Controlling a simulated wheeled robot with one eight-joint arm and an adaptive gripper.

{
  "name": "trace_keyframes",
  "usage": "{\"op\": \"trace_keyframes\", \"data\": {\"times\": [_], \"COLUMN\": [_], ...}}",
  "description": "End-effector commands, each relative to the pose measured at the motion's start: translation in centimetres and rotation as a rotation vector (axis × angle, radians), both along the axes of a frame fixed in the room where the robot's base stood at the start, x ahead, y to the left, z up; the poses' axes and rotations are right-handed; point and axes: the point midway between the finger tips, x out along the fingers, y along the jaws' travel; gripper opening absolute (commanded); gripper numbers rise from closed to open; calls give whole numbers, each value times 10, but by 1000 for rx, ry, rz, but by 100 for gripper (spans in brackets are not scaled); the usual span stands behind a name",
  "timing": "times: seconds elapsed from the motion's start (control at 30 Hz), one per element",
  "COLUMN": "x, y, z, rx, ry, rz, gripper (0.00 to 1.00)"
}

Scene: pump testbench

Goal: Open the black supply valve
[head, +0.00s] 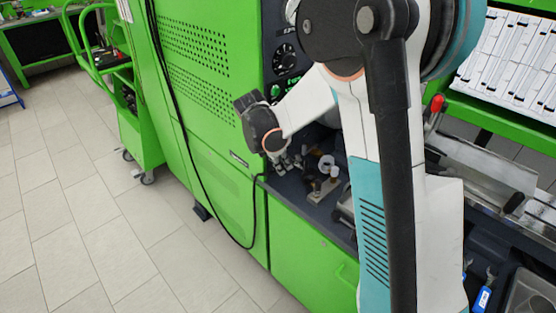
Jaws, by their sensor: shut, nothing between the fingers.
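My gripper (281,164) is small in the head view, below the dark wrist joint of my arm. It points down at the dark bench top of the green testbench, close to small fittings there. Its fingers look shut, with nothing seen between them. I cannot make out the black supply valve for sure; my arm hides part of the bench. A black round dial (286,61) sits on the dark control panel above, and I cannot tell whether it belongs to the valve.
The green testbench cabinet (205,110) fills the middle, with a black cable (190,170) hanging down its front. Small metal fittings (322,183) stand on the bench top. A green trolley (140,130) stands at the left. The tiled floor at the lower left is clear.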

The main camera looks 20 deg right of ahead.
Motion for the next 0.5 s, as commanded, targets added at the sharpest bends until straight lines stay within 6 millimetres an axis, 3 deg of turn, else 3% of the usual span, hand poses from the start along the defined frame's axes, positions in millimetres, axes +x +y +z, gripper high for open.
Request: {"op": "trace_keyframes", "data": {"times": [0.03, 0.1, 0.3, 0.5], "x": [1, 1, 5, 6], "y": [-4, -10, -37, -45], "z": [-13, -21, -17, -16], "rx": [0, 0, 0, 0], "ry": [0, 0, 0, 0], "rz": [-1, -3, -3, -1], "gripper": [0, 0, 0, 0]}}
